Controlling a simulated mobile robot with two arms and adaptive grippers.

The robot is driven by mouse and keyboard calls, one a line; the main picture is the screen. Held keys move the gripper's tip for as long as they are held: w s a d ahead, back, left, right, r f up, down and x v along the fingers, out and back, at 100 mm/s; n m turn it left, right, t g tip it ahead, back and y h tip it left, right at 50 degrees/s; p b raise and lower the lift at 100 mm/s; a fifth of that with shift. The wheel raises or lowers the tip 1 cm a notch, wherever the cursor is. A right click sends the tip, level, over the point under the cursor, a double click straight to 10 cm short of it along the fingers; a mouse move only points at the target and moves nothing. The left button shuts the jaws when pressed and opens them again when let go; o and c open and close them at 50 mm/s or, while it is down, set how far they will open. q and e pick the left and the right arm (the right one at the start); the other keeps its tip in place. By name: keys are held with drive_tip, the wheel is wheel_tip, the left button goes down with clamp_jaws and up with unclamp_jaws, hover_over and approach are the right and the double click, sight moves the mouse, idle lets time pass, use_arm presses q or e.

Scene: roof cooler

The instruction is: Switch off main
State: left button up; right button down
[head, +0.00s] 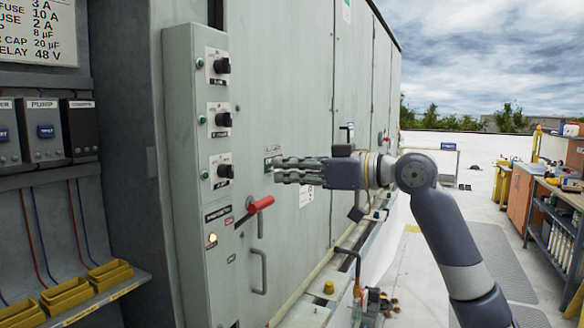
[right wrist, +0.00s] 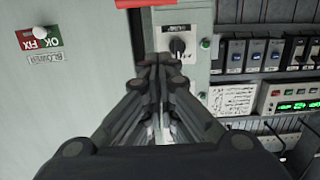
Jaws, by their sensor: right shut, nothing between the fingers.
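A red-handled lever (head: 261,204) sticks out from the lower part of the narrow grey control panel (head: 183,130). Its handle points right and slightly up. Small red and green labels sit near it, too small to read surely. A lamp (head: 212,238) below it glows warm. My right gripper (head: 277,170) is shut and empty, above and right of the lever, apart from it in the picture. In the right wrist view, its closed fingers (right wrist: 158,62) point toward the panel, and a red piece, likely the lever handle (right wrist: 146,2), shows at the top edge. My left gripper is out of view.
Black rotary knobs (head: 222,66) with green lamps line the panel above the lever. A metal door handle (head: 259,270) is below right. An OK/FIX plate (right wrist: 40,38) is on the cabinet door.

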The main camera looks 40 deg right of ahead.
drive_tip(key=p, duration=0.3)
hover_over(262, 203)
drive_tip(key=shift+w+r, duration=0.1)
wheel_tip(262, 203, down, 3)
drive_tip(key=shift+f, duration=0.1)
drive_tip(key=shift+s+d+f, duration=0.15)
drive_tip(key=shift+s+f, duration=0.25)
drive_tip(key=shift+f, duration=0.25)
drive_tip(key=shift+s, duration=0.1)
drive_tip(key=shift+b, duration=0.35)
